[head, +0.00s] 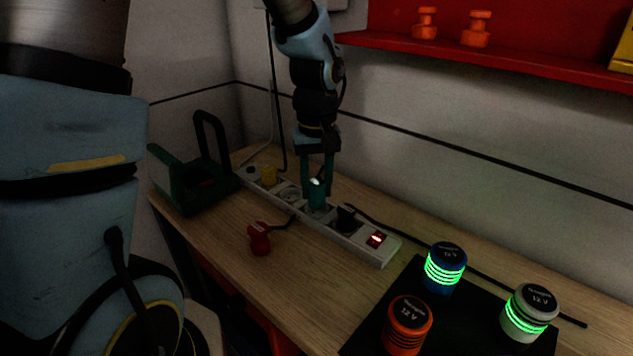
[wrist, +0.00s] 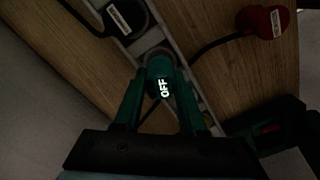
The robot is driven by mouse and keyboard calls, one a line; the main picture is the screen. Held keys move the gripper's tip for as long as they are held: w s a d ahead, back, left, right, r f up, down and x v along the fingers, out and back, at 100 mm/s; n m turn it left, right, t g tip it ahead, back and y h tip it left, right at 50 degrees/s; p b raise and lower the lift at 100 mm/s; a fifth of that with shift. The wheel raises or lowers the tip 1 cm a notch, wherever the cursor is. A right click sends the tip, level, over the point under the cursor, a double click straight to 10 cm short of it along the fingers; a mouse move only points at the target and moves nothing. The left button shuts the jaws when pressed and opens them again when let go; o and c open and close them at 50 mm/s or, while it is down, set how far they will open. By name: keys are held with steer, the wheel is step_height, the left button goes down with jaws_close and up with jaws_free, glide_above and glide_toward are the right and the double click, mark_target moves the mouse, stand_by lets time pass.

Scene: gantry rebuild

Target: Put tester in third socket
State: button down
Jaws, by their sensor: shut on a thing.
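The tester (head: 317,194) is a small teal-green plug body with a lit top. The white power strip (head: 330,232) lies diagonally on the bench. The tester stands upright at a socket between the black plug and an empty round socket (head: 290,191). Whether it is fully seated cannot be told; its lower end is hidden.
A black plug (head: 346,217) and lit red switch (head: 376,239) are to the tester's right, a yellow plug (head: 269,175) to its left. A red plug (head: 259,238) lies in front. Three cylinders, one orange (head: 408,326), stand on a black mat. A green frame (head: 190,180) is left.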

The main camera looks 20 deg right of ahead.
mark_target(316, 181)
steer(key=shift+f+b, duration=0.3)
steer(key=shift+f, duration=0.35)
steer(key=shift+f+b, duration=0.3)
steer(key=shift+f, duration=0.3)
stand_by(1.2)
steer(key=c, duration=0.8)
jaws_free()
steer(key=shift+o, duration=0.2)
steer(key=shift+r+p, duration=4.6)
steer(key=shift+r, duration=1)
steer(key=shift+f, duration=0.1)
